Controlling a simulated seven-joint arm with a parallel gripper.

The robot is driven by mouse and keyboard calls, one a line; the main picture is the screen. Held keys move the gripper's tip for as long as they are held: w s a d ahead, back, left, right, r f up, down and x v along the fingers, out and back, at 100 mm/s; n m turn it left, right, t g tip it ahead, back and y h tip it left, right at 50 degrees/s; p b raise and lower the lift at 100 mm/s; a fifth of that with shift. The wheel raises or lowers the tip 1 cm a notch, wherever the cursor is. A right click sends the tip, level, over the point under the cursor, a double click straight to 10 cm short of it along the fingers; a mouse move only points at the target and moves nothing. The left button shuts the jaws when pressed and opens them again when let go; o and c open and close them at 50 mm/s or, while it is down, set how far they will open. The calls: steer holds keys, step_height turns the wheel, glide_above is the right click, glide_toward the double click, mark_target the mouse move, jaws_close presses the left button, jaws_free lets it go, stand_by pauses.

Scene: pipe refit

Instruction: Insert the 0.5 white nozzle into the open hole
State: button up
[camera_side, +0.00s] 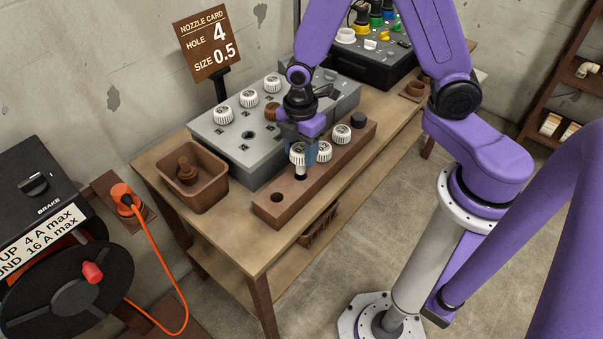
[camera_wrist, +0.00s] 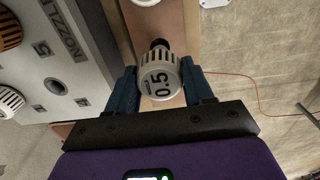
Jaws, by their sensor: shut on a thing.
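My gripper (camera_side: 301,146) is shut on the white nozzle marked 0.5 (camera_side: 298,157), over the brown rack (camera_side: 268,208). In the wrist view the blue fingers of my gripper (camera_wrist: 160,88) stand on both sides of the nozzle (camera_wrist: 160,82), and its 0.5 label faces the camera. The nozzle's pale stem points down and shows above the rack in the side view; I cannot tell whether its tip is clear of the rack. The grey block (camera_side: 215,150) has a dark open hole (camera_side: 248,135) near its front, left of my gripper. My wrist hides part of the block.
Other white nozzles (camera_side: 342,133) stand in the rack behind the held one. White nozzles (camera_side: 222,115) and a brown one (camera_side: 272,112) sit in the block. A brown bin (camera_side: 205,190) stands at left. A card (camera_side: 209,45) reads hole 4, size 0.5.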

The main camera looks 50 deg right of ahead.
steer(key=shift+r, duration=0.25)
step_height(320, 180, up, 12)
steer(key=w+a, duration=0.1)
steer(key=w, duration=1.6)
step_height(320, 180, down, 8)
steer(key=shift+s+r, duration=0.25)
steer(key=shift+f, duration=2.3)
stand_by(2.6)
